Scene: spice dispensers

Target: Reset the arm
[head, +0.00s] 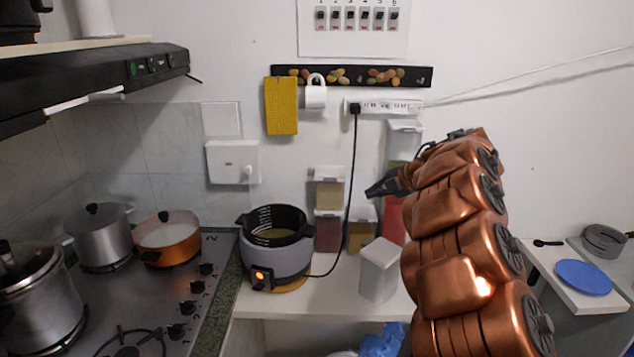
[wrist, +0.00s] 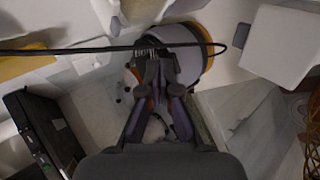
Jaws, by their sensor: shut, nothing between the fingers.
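My copper arm rises at the right of the head view, bent over the counter. My gripper (head: 383,187) is at its end, pointing left, in front of the spice dispensers by the wall. In the wrist view my gripper (wrist: 158,62) is shut with nothing between its fingers. A stacked spice dispenser (head: 329,194) with a beige filling stands left of the gripper, above a dark red one (head: 327,232). A taller dispenser (head: 404,135) stands behind the gripper, partly hidden by my arm. A white-grey container (head: 379,270) stands nearer, below the gripper.
A grey cooker (head: 277,268) with a lit orange light stands on the counter; its black cable (head: 347,215) hangs from the power strip (head: 385,106), near my gripper. A stove with pots (head: 167,238) is at the left. A blue plate (head: 583,277) lies at the right.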

